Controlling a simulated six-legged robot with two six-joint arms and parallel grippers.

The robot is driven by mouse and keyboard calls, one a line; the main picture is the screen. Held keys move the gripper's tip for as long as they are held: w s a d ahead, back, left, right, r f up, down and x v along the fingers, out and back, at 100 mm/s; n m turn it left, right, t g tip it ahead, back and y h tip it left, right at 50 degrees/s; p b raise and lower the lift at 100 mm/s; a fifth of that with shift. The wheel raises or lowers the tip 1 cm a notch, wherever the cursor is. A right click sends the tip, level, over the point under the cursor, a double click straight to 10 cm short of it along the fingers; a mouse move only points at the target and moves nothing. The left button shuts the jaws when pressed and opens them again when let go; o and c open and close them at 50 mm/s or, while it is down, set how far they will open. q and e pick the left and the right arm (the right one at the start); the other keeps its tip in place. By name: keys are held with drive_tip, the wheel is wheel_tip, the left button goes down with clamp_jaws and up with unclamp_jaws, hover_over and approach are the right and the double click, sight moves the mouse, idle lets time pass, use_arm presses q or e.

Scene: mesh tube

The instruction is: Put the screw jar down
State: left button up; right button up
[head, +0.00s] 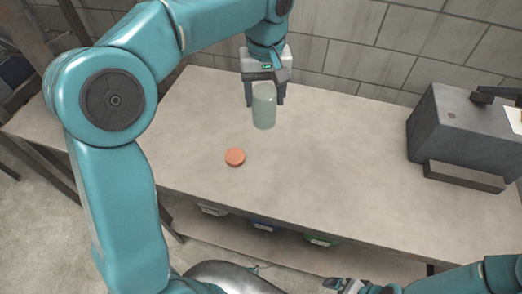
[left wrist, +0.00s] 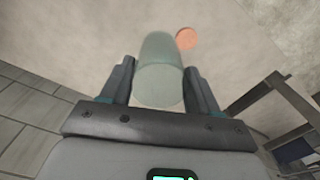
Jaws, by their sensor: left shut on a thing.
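The screw jar (head: 264,107) is a pale grey-green, translucent cylinder. My left gripper (head: 265,98) is shut on it, with a finger on each side. The jar appears upright over the back part of the workbench; I cannot tell whether its base touches the top. In the left wrist view the jar (left wrist: 159,75) sits between the two fingers (left wrist: 160,85). An orange round lid (head: 235,157) lies on the bench in front of the jar and to its left, apart from it; it also shows in the left wrist view (left wrist: 186,38). My right gripper (head: 345,286) is at the bottom edge, its jaws unclear.
The workbench top (head: 330,150) is bare around the jar and lid. A dark grey machine (head: 465,135) stands at the right end. A block wall (head: 350,45) runs along the back. Several bins, one a blue bin (head: 263,224), sit under the front edge.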

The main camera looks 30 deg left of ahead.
use_arm(q)
drive_tip(key=shift+d+f, duration=0.1)
drive_tip(key=shift+f, duration=0.25)
drive_tip(key=shift+s+f+b, duration=0.15)
drive_tip(key=shift+f+b, duration=0.05)
drive_tip(key=shift+f, duration=4.55)
drive_tip(key=shift+s+f+b, duration=0.1)
drive_tip(key=shift+f+b, duration=0.1)
drive_tip(key=shift+f, duration=4.55)
drive_tip(key=shift+f, duration=0.2)
drive_tip(key=o, duration=1.1)
drive_tip(key=shift+c, duration=0.2)
drive_tip(key=shift+r, duration=0.1)
